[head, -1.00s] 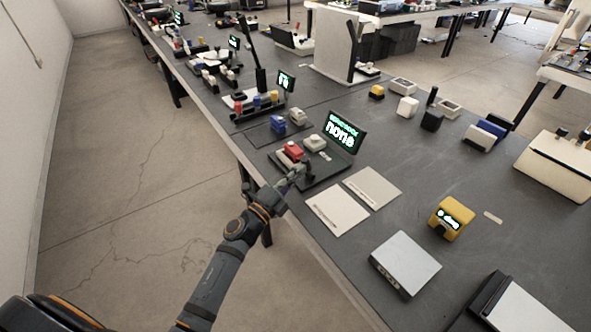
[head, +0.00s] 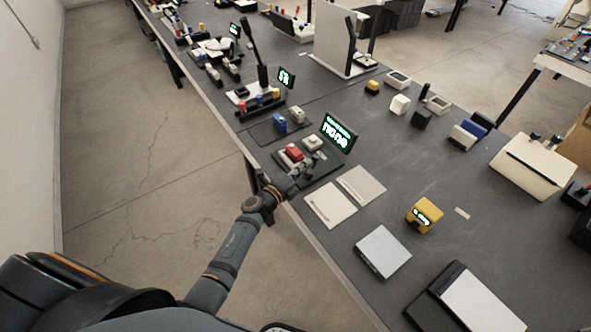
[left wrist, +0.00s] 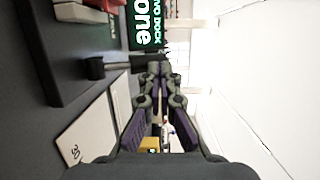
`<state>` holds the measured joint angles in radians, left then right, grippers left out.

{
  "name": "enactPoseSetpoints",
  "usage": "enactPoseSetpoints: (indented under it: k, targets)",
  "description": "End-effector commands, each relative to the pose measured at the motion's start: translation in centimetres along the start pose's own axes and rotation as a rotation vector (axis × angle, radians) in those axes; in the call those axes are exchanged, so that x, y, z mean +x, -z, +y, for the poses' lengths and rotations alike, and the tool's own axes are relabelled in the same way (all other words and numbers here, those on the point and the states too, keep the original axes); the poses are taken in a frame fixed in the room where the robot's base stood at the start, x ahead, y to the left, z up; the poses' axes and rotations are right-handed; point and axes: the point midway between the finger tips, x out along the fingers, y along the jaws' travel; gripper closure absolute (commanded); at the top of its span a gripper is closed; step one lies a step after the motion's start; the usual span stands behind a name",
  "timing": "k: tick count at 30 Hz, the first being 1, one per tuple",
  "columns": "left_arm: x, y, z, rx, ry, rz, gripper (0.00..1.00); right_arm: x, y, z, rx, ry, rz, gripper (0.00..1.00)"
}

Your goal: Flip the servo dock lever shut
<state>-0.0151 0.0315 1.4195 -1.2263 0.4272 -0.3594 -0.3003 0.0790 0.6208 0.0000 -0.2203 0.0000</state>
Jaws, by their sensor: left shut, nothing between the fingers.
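In the left wrist view the shut fingertips (left wrist: 160,68) are just below the dock screen (left wrist: 148,25). A small black piece (left wrist: 95,68) stands on the base beside them; I cannot tell if it is the lever. My right gripper is not in view.
Two pale flat plates (head: 330,205) lie right of the dock. A yellow device (head: 424,215) and a grey box (head: 383,251) stand nearer on the bench. A blue block and a white block (head: 297,114) sit behind the dock.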

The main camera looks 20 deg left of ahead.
Motion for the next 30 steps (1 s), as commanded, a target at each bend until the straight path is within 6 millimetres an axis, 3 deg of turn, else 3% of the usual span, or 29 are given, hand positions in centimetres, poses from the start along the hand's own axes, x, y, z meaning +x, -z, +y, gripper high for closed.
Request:
enactPoseSetpoints:
  k: [30]
  targets:
    - [0.89,0.01,-0.54,-0.001,0.002,0.000,1.00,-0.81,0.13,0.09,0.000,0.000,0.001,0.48]
